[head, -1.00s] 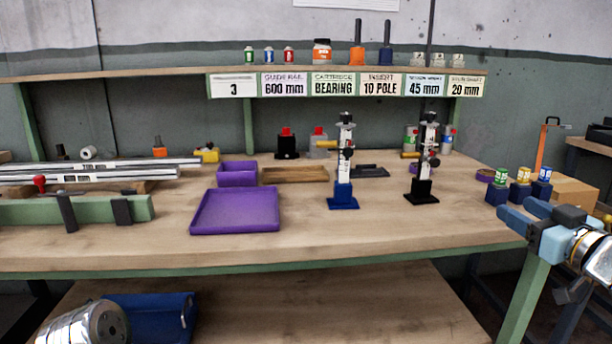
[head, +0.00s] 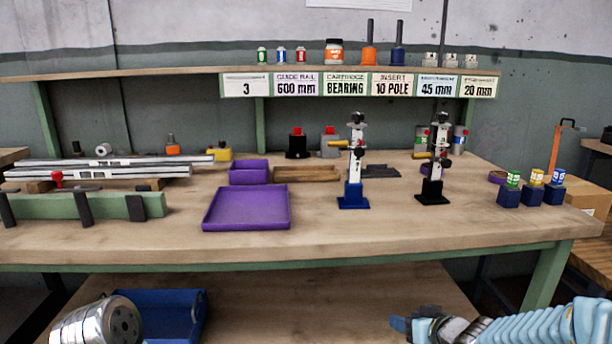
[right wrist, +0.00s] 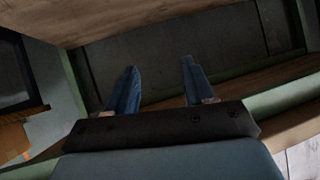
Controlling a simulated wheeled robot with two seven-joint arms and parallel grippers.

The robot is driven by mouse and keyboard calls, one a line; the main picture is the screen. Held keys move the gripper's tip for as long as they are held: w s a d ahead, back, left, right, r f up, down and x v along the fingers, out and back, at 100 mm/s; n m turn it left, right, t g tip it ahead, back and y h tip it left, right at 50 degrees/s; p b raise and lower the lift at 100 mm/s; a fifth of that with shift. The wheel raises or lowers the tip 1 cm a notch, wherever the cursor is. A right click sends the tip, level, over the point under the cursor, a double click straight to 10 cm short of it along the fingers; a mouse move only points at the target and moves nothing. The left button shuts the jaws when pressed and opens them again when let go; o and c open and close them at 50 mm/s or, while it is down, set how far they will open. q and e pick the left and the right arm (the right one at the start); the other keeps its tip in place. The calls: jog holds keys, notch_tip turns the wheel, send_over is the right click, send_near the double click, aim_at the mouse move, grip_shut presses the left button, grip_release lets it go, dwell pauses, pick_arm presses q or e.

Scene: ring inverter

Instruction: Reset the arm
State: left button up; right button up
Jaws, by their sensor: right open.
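My right gripper (head: 402,324) is low in the head view, in front of the bench's front edge and below its top. In the right wrist view its two blue fingers (right wrist: 157,82) stand apart with nothing between them. My right arm reaches it from the lower right corner. At the lower left of the head view a metal joint of my left arm shows; the left gripper itself is out of view.
The workbench (head: 400,230) holds a purple tray (head: 245,207), a blue-based stand (head: 353,195), a black-based stand (head: 431,190) and blue blocks with small cans (head: 532,193) at right. A lower shelf (head: 270,310) carries a blue bin (head: 170,315).

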jog(key=s+a+f+m+g, duration=0.1)
jog(key=s+a+f+g, duration=0.3)
jog(key=f, duration=0.6)
jog(key=s+a+f+m+g, duration=0.1)
jog(key=s+a+f, duration=0.2)
jog(key=s+f, duration=0.55)
jog(key=s+a+f+m+g, duration=0.1)
jog(key=s+a+f+g, duration=0.4)
jog(key=s+f, duration=0.7)
jog(key=shift+s+a+m, duration=0.2)
jog(key=shift+s+m, duration=0.05)
jog(key=shift+m, duration=0.05)
